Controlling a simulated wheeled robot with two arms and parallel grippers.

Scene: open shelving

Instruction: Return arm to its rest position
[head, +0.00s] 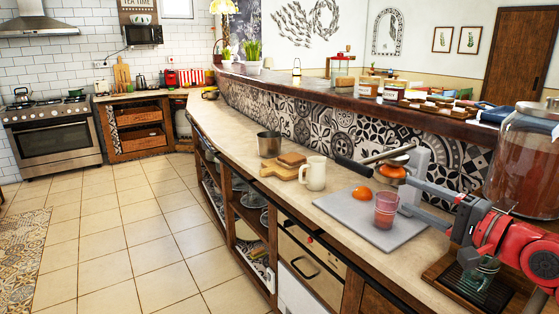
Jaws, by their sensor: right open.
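My right arm comes in from the right edge, red and grey. Its right gripper (406,197) points left over the counter, with its two grey fingers spread apart. A translucent pinkish cup (386,211) stands upright on a grey board just left of the fingertips. I cannot tell whether the fingers touch it. An orange piece (362,194) lies behind the cup. A juicer-like device (393,170) with a dark handle stands behind the gripper. My left gripper is out of view.
The grey board (350,212) lies on the long counter. A white mug (314,174), a wooden board (279,172) and a metal pot (270,144) stand farther left. A large glass jar (525,165) is close behind my arm. A dark green glass (480,274) sits below my arm on a drip tray.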

